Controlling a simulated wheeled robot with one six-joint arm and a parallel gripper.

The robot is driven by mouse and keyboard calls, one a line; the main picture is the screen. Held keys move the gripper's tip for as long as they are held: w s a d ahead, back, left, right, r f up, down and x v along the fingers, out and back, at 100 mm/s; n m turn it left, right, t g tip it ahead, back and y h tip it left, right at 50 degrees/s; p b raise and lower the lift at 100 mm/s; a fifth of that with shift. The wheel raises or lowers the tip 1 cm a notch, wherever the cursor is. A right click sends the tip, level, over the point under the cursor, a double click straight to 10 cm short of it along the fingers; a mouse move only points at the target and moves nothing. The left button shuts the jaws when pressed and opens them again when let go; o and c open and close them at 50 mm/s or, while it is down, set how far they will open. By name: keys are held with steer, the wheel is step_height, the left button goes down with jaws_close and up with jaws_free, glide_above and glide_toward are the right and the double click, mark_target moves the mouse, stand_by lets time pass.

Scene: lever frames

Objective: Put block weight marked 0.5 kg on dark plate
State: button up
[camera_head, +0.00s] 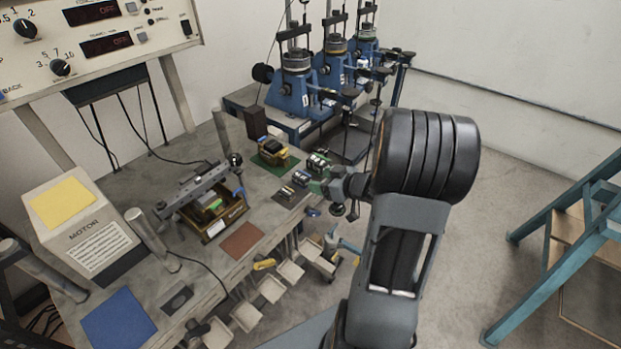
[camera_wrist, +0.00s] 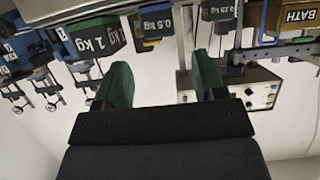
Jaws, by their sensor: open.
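In the wrist view the block weight marked 0.5 kg (camera_wrist: 158,22) is a dark block with white lettering. It lies ahead, between and beyond the green fingertips of my gripper (camera_wrist: 162,75). My gripper is open with nothing between its fingers. In the head view my gripper (camera_head: 321,174) is over the bench's right edge; small labels there are unreadable. A dark plate (camera_head: 282,200) lies on the bench, bearing small metal pieces.
The bench (camera_head: 205,262) also holds a brown mat (camera_head: 241,240), a blue mat (camera_head: 118,320), a green mat (camera_head: 268,160) and a wooden box (camera_head: 222,218). Blue lever frames (camera_head: 300,90) stand behind. Trays (camera_head: 272,289) hang along the bench's front.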

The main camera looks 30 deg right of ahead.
step_height(320, 180, up, 9)
steer(key=s+m+g+h, duration=0.2)
steer(key=m+h, duration=0.2)
steer(key=h, duration=0.5)
steer(key=s+a+g+y, duration=0.3)
steer(key=s+a+g, duration=0.3)
steer(key=s+a, duration=0.6)
steer(key=shift+s+a+r+m, duration=0.15)
steer(key=shift+s+a+m, duration=0.25)
steer(key=shift+a, duration=0.6)
steer(key=shift+d, duration=0.1)
